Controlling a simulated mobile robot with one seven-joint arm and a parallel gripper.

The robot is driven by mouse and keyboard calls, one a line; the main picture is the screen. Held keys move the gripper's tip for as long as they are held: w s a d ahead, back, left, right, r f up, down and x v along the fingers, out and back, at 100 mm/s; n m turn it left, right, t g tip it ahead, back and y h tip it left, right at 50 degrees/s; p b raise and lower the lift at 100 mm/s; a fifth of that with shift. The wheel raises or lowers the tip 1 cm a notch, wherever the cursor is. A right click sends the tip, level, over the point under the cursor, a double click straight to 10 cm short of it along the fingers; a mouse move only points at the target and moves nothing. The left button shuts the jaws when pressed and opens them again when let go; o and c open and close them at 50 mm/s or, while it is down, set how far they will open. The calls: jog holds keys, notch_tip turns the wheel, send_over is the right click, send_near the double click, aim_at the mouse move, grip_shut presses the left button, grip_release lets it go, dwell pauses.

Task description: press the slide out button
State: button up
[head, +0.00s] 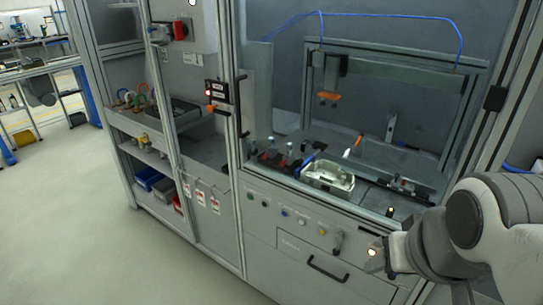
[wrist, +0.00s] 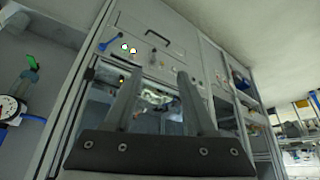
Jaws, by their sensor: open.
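A row of small buttons runs along the sloping front panel of the machine. In the head view I see a blue one (head: 284,213) and a yellow one (head: 322,231) among them. Their labels are too small to read, so I cannot tell which is the slide out button. My gripper (head: 374,261) is at the lower right, in front of the panel and right of the button row. In the wrist view my gripper (wrist: 158,76) shows two spread fingers with nothing held between them. Lit buttons (wrist: 128,49) show beyond the fingers at the upper left.
A drawer handle (head: 327,269) sits below the buttons, and a dark lever (head: 338,241) beside them. A metal tray (head: 328,177) stands inside the machine bay, behind the panel. A frame post (head: 234,140) stands left of the bay. Open floor (head: 70,220) lies at the left.

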grip_shut()
dwell(1.5)
